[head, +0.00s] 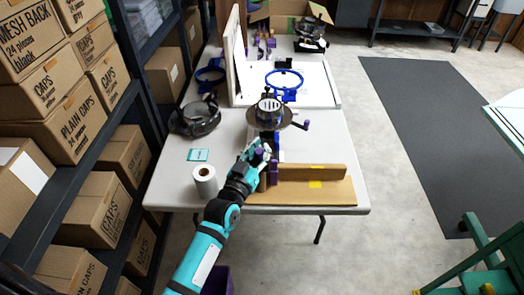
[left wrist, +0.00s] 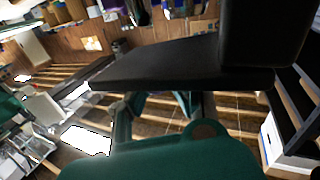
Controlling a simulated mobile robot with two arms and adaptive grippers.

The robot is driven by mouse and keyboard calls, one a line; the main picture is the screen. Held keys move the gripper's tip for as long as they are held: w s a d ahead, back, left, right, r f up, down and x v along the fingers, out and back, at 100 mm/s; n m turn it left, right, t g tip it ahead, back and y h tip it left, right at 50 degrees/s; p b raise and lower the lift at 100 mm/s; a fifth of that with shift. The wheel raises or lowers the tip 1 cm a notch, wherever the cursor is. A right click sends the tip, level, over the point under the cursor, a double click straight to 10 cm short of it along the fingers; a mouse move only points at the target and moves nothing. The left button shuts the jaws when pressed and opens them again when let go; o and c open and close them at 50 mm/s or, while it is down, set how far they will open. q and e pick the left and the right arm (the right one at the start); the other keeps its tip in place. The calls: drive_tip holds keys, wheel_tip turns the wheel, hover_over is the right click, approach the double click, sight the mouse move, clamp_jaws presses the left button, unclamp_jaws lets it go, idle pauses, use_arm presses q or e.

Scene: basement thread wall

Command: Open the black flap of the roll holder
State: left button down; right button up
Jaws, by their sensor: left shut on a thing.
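My left gripper (head: 258,155) reaches over the near edge of the white table. It is shut on a small part among purple and black pieces beside a wooden board (head: 310,193). The gripper hides what it holds, so I cannot tell for certain whether this is the black flap or how far the flap is open. A purple upright piece (head: 272,176) stands just right of the gripper. In the left wrist view, a large black slab and a dark green shape fill the near field, and the held part cannot be made out. My right gripper is not in view.
A white roll (head: 204,181) stands left of the gripper. A round metal machine (head: 270,112) stands behind it. A teal card (head: 198,155) and a dark round device (head: 195,117) lie left. Shelves of boxes (head: 95,205) line the left. Floor is open right of the table.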

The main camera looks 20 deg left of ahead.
use_arm(q)
drive_tip(key=n, duration=0.1)
drive_tip(key=a+n+t, duration=0.1)
drive_tip(key=n, duration=0.1)
drive_tip(key=r+n+b, duration=0.1)
drive_tip(key=shift+s+a+n+t+y, duration=0.3)
drive_tip(key=shift+s+a, duration=0.1)
drive_tip(key=n, duration=0.1)
drive_tip(key=a+n+y, duration=0.1)
drive_tip(key=n, duration=0.1)
drive_tip(key=a+r+n+t+b, duration=0.1)
drive_tip(key=shift+s, duration=0.3)
drive_tip(key=shift+s+a+f+n+t+y+b, duration=0.2)
drive_tip(key=shift+a+n+y+b, duration=0.6)
drive_tip(key=shift+n, duration=1.35)
drive_tip(key=shift+s+a+r+n+y+b, duration=0.1)
drive_tip(key=shift+s+a+n+y+b, duration=0.25)
drive_tip(key=shift+a+n+y, duration=1.3)
drive_tip(key=shift+s+a+f+n+t+y+b, duration=0.2)
drive_tip(key=shift+n+y+b, duration=0.55)
drive_tip(key=shift+n, duration=1.85)
drive_tip(key=shift+r, duration=0.15)
drive_tip(key=c, duration=1.4)
unclamp_jaws()
drive_tip(key=shift+s+r, duration=0.15)
drive_tip(key=shift+o, duration=1.3)
drive_tip(key=shift+y, duration=0.3)
drive_tip(key=shift+r, duration=0.15)
